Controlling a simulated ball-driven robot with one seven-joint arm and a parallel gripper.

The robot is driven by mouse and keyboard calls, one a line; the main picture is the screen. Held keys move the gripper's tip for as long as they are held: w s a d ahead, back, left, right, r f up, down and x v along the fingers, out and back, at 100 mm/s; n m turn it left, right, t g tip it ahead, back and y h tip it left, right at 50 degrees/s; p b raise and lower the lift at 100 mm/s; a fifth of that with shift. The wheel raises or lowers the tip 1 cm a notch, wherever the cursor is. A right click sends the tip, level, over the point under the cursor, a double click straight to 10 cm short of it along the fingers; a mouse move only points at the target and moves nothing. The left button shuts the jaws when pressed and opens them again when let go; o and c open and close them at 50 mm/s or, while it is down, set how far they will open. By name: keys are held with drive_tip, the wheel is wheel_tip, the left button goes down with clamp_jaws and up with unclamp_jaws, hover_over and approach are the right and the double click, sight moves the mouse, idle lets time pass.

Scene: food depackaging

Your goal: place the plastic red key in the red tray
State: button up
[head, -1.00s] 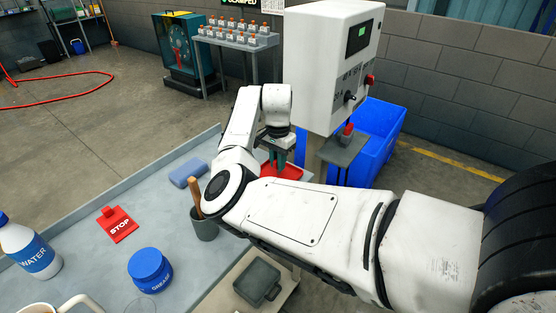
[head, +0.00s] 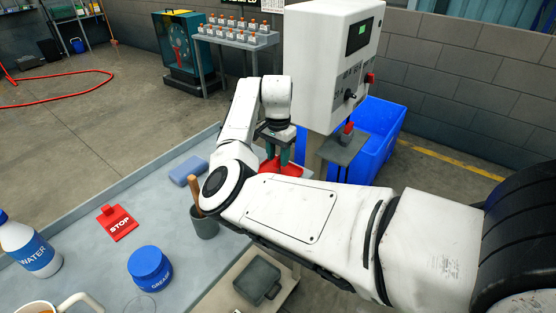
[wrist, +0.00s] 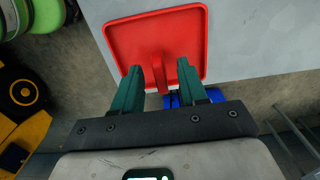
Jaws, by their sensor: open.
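The red tray (head: 292,170) is partly hidden behind my arm in the head view. The wrist view shows most of its inside and its raised rim (wrist: 204,40). A narrow red piece (wrist: 158,66), which looks like the plastic red key, lies against the tray floor near the edge by my fingers. Its red blends with the tray, so its outline is hard to tell. My gripper (wrist: 169,66) is open, its green fingers apart on either side of this piece. In the head view my gripper (head: 277,160) is over the tray.
A white control box (head: 333,65) and a blue bin (head: 378,130) are beyond the tray.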

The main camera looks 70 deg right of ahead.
sight(278, 157)
wheel_tip(278, 157, up, 10)
drive_tip(key=b, duration=0.1)
drive_tip(key=shift+r, duration=0.2)
